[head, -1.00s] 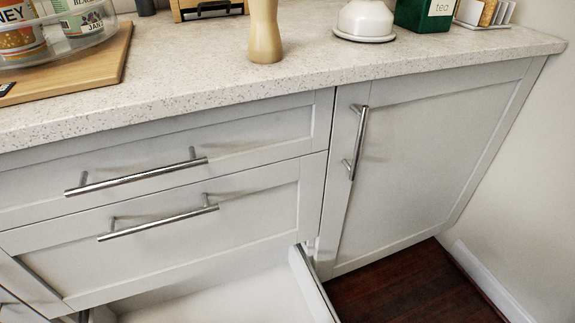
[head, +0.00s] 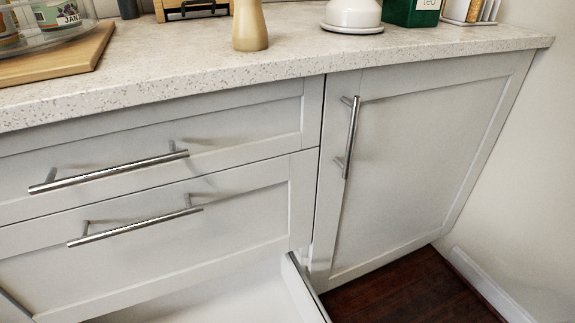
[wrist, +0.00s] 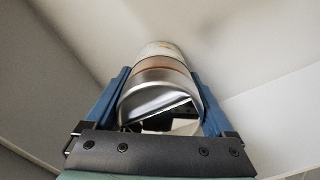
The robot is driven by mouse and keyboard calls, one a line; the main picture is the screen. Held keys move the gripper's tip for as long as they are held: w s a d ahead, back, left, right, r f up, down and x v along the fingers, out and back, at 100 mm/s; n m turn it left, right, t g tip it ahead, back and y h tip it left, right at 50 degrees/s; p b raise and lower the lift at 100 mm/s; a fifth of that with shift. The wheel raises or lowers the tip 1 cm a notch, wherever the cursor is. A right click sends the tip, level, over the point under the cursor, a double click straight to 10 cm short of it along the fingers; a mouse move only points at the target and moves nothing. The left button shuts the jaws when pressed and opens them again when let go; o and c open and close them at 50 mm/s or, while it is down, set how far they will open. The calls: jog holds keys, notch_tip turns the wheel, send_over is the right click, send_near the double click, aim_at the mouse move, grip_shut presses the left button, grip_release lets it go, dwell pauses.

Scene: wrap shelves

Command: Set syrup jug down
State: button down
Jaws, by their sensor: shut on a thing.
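In the wrist view, my gripper (wrist: 160,76) has its two blue fingers closed on either side of a round jug, which I take as the syrup jug (wrist: 158,88). The near end of the jug is shiny metal, with a brownish band and a pale part farther off. Plain off-white surfaces lie around it, and I cannot tell whether it touches any of them. Neither my gripper nor the jug shows in the head view.
In the head view, an open lower drawer (head: 215,300) sticks out below two shut drawers. A cupboard door (head: 425,160) is shut at the right. The speckled counter (head: 175,75) holds a wooden grinder (head: 250,25), a white lidded pot (head: 352,14), a green tea tin (head: 410,10) and a wooden board (head: 60,60).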

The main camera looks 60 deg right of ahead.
grip_release()
notch_tip(320, 180, up, 12)
jog(key=p, duration=0.7)
jog(key=shift+r, duration=0.15)
